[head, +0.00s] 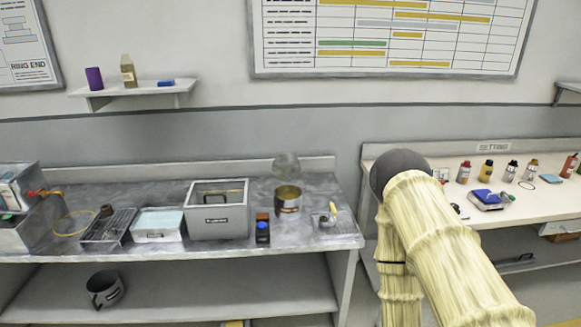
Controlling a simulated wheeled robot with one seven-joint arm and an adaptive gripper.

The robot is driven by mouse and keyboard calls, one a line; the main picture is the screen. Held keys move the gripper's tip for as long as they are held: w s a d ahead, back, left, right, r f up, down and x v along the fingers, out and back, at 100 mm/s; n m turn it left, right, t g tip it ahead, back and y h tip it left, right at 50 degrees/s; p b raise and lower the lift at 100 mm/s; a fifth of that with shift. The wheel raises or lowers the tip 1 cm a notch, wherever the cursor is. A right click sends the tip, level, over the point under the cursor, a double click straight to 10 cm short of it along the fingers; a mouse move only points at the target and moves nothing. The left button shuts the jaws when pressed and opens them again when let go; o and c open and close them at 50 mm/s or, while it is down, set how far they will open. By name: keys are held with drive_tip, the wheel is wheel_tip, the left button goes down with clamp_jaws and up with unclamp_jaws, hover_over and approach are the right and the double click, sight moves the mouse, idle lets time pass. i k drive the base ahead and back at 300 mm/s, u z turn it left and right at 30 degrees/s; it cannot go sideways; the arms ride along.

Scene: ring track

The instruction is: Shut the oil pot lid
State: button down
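The oil pot appears to be the small metal pot (288,203) with a brownish inside, standing on the grey bench right of the middle. Its round grey lid (286,166) stands raised behind the rim, so the pot is open at the top. My arm, in a pale yellow cover with a dark rounded joint, rises at the right of the head view, to the right of the pot and apart from it. My gripper does not show in this view.
A grey open box (218,222) stands just left of the pot. A small dark device with a blue knob (262,232) is in front, and a small tray (326,222) is to the right. A second bench (545,205) holds several bottles. A wall shelf (135,89) hangs above left.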

sight(286, 167)
drive_tip(key=z, duration=0.8)
drive_tip(key=i, duration=0.6)
drive_tip(key=u, duration=0.1)
